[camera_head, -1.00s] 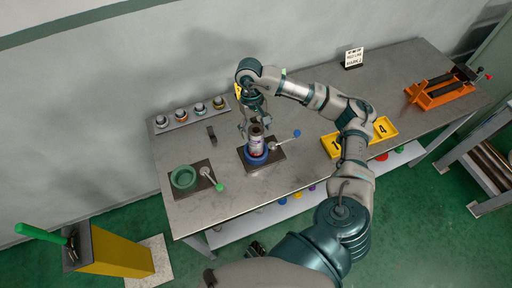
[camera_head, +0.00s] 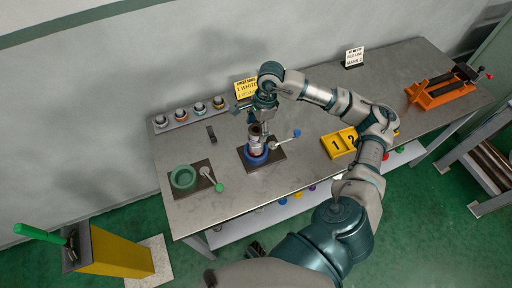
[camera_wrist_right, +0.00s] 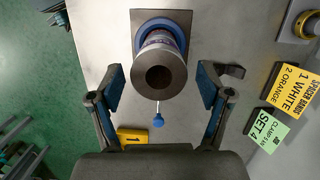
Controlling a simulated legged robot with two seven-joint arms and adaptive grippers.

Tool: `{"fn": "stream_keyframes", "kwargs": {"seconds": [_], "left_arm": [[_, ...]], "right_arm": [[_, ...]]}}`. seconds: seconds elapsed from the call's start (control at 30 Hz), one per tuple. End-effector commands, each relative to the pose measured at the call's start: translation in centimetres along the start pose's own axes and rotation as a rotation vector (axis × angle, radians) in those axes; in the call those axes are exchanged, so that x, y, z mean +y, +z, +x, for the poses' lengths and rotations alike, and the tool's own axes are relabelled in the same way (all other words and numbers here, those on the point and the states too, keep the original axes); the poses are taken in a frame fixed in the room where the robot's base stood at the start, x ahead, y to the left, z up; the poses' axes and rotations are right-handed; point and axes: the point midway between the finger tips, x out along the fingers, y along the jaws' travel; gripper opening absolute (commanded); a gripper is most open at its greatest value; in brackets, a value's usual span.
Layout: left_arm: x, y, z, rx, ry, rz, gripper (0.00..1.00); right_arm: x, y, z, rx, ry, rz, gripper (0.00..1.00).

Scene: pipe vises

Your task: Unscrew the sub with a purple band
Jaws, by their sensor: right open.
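A grey hollow cylindrical piece (camera_head: 256,143) stands upright in the blue round vise (camera_head: 262,159) on the table. In the right wrist view I look down into its open end (camera_wrist_right: 160,97), with the blue vise ring (camera_wrist_right: 178,27) around it farther down. My right gripper (camera_head: 262,128) is above the vise at the top of the piece. In the wrist view its two fingers (camera_wrist_right: 160,88) are apart on either side of the piece, with visible gaps. My left gripper is not in view.
A green vise (camera_head: 184,178) stands to the left. A rack (camera_head: 189,115) with several ring-shaped parts is behind. A yellow numbered tray (camera_head: 340,143) and an orange pipe vise (camera_head: 441,94) are to the right. A yellow sign (camera_head: 246,88) stands behind the gripper.

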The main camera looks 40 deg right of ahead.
Motion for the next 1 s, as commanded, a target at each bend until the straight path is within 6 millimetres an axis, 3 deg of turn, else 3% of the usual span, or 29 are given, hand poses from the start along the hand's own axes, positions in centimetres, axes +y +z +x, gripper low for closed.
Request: {"fn": "stream_keyframes", "kwargs": {"seconds": [0.1,0.27,0.83,0.87,1.0], "left_arm": [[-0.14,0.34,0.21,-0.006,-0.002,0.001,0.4],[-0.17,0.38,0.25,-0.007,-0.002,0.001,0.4],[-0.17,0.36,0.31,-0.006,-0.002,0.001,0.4],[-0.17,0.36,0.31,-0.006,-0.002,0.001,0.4],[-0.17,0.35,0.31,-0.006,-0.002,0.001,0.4]], "right_arm": [[0.05,-0.03,0.07,0.0,-0.039,0.186,0.78],[0.06,-0.03,0.04,0.0,-0.067,0.33,0.78],[0.11,0.24,0.05,0.0,-0.069,0.344,0.78],[0.11,0.24,0.05,0.0,-0.069,0.344,0.73],[0.11,0.23,0.05,0.0,-0.069,0.344,0.38]]}}
